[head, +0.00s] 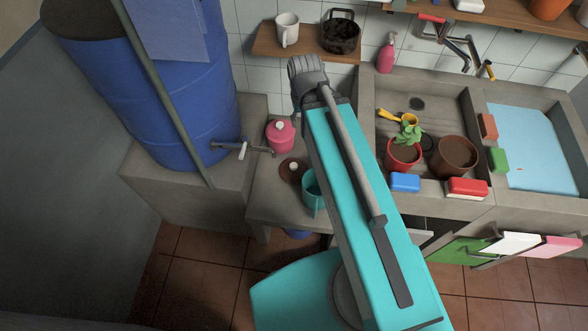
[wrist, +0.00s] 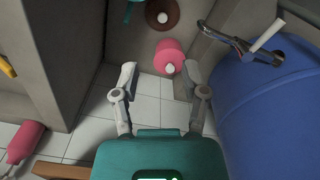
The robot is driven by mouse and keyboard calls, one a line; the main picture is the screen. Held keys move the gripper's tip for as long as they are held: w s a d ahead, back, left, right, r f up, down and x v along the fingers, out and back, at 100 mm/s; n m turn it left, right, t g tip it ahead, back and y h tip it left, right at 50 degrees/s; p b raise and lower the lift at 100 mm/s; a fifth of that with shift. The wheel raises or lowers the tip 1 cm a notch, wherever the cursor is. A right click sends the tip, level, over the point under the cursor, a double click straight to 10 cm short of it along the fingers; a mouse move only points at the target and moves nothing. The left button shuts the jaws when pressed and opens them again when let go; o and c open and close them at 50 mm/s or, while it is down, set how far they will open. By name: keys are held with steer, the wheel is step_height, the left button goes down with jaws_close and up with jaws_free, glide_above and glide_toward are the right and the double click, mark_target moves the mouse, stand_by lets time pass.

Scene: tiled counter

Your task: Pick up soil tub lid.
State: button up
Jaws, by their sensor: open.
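A round brown lid (head: 291,172) with a white knob lies on the counter, and it shows at the top of the wrist view (wrist: 155,25). Just behind it stands a pink tub (head: 281,138) with a pink lid and white knob; it is also in the wrist view (wrist: 166,50). I cannot tell for certain which lid is the soil tub's. My gripper (wrist: 160,72) is open and empty, apart from both lids. In the head view its fingers are mostly hidden by my arm.
A blue barrel (head: 165,100) with a tap (head: 242,148) is to the left. The sink (head: 400,95) with plant pots is right. A wall shelf (head: 305,45) holds a white mug (head: 287,30).

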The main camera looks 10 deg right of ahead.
steer(key=shift+o, duration=0.3)
steer(key=o, duration=0.4)
steer(key=shift+f, duration=0.15)
steer(key=w+d+f+m+b, duration=0.1)
steer(key=w+f+m+b, duration=0.3)
steer(key=f+m+b, duration=0.7)
steer(key=w+d+f+m+y+b, duration=0.1)
steer(key=w+f+m+b, duration=0.4)
steer(key=f+m+b, duration=0.6)
steer(key=shift+w+f+t+y+b, duration=0.2)
steer(key=shift+f+t+y+b, duration=0.1)
steer(key=shift+f+b, duration=2.75)
steer(key=shift+r, duration=0.15)
steer(key=b, duration=0.8)
glide_above(295, 165)
steer(key=f, duration=0.7)
steer(key=shift+d+f, duration=0.3)
steer(key=shift+f, duration=0.1)
steer(key=shift+f+b, duration=0.35)
